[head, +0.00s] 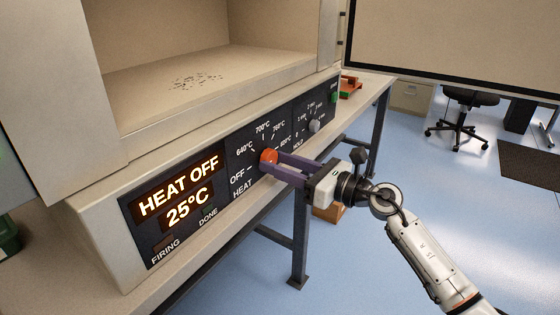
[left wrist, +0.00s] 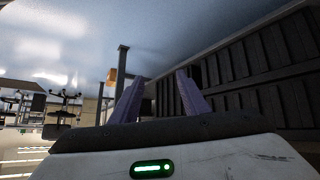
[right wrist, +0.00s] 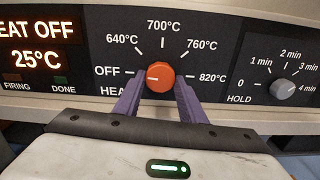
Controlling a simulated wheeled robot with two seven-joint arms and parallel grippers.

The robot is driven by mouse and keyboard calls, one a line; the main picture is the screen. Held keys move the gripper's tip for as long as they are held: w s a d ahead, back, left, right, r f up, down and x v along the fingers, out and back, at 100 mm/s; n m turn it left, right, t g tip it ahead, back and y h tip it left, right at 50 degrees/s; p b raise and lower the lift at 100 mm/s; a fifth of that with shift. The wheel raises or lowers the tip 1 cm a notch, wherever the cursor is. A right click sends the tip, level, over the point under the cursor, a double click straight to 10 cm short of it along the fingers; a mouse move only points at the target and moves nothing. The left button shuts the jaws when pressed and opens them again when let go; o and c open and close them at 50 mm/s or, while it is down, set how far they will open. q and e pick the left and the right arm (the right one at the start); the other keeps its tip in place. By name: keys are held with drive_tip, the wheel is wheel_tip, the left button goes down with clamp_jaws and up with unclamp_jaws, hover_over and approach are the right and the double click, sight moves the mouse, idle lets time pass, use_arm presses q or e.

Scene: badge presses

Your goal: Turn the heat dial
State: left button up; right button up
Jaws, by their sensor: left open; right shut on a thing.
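The orange-red heat dial (head: 268,157) is on the front panel (head: 236,192) of the kiln. In the right wrist view the heat dial (right wrist: 160,76) has its white mark pointing left, towards OFF. My right gripper (head: 273,164) is shut on the dial, with one purple finger on each side; it also shows in the right wrist view (right wrist: 158,92). The display (head: 180,191) reads HEAT OFF and 25°C. My left gripper (left wrist: 162,78) is open and empty in the left wrist view, away from the panel; it does not show in the head view.
A grey hold dial (right wrist: 282,88) sits right of the heat dial. The open kiln chamber (head: 190,80) is above the panel. The kiln stands on a bench with dark legs (head: 300,240). Blue floor (head: 480,210) is clear at the right, with an office chair (head: 462,115) farther back.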

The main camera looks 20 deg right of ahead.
drive_tip(key=shift+r+m+p, duration=0.15)
drive_tip(key=shift+m+p, duration=0.55)
drive_tip(key=shift+p, duration=0.05)
drive_tip(key=m+p, duration=0.2)
drive_tip(key=shift+m+p, duration=0.3)
drive_tip(key=m+p, duration=0.3)
drive_tip(key=shift+m, duration=0.4)
drive_tip(key=m+p, duration=0.2)
drive_tip(key=shift+s+m, duration=0.1)
drive_tip(key=shift+m, duration=0.2)
drive_tip(key=m+p, duration=0.2)
drive_tip(key=m, duration=0.1)
drive_tip(key=shift+m+p, duration=0.65)
drive_tip(key=shift+m, duration=0.25)
use_arm(q)
wheel_tip(320, 180, up, 9)
drive_tip(key=a, duration=0.1)
drive_tip(key=shift+s+a+f+y+p, duration=0.2)
drive_tip(key=shift+s+a+y+p, duration=0.15)
drive_tip(key=shift+s+y+p, duration=0.05)
use_arm(e)
drive_tip(key=shift+m, duration=0.8)
use_arm(q)
drive_tip(key=shift+s+f+g, duration=0.1)
drive_tip(key=shift+f+g, duration=0.05)
drive_tip(key=shift+g, duration=0.15)
